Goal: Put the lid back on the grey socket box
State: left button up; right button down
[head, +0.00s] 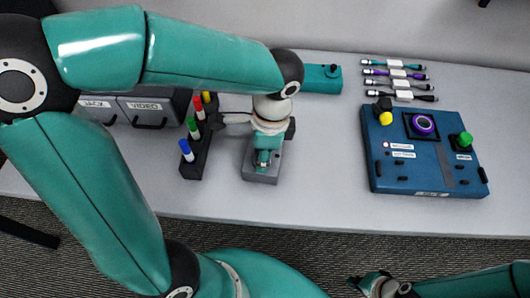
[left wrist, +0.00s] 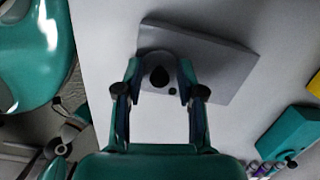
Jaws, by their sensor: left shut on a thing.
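The grey socket box (head: 261,178) sits on the table left of centre in the head view, partly hidden under my left gripper (head: 264,157). In the left wrist view, a flat grey slab (left wrist: 222,66) lies just beyond the fingers. A grey rounded part with a dark spot, seemingly the lid (left wrist: 159,62), is between the fingertips of my left gripper (left wrist: 160,75), which is shut on it. Whether the lid touches or is seated on the box cannot be told. My right gripper (head: 374,284) is at the bottom edge; its opening is unclear.
A dark rack with coloured pegs (head: 196,143) stands close left of the box. Labelled grey drawers (head: 147,106) are behind it. A teal box (head: 321,79) and several cables (head: 397,81) lie at the back. A blue panel (head: 425,152) is at right. The table between box and panel is clear.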

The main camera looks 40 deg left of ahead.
dwell(0.9)
pick_arm(q)
jog(key=o, duration=0.9)
jog(key=shift+c, duration=0.2)
jog(key=shift+o, duration=0.4)
jog(key=o, duration=0.4)
jog(key=shift+s+r+p, duration=0.1)
jog(key=shift+r+p, duration=3.05)
jog(key=shift+r, duration=0.35)
grip_shut()
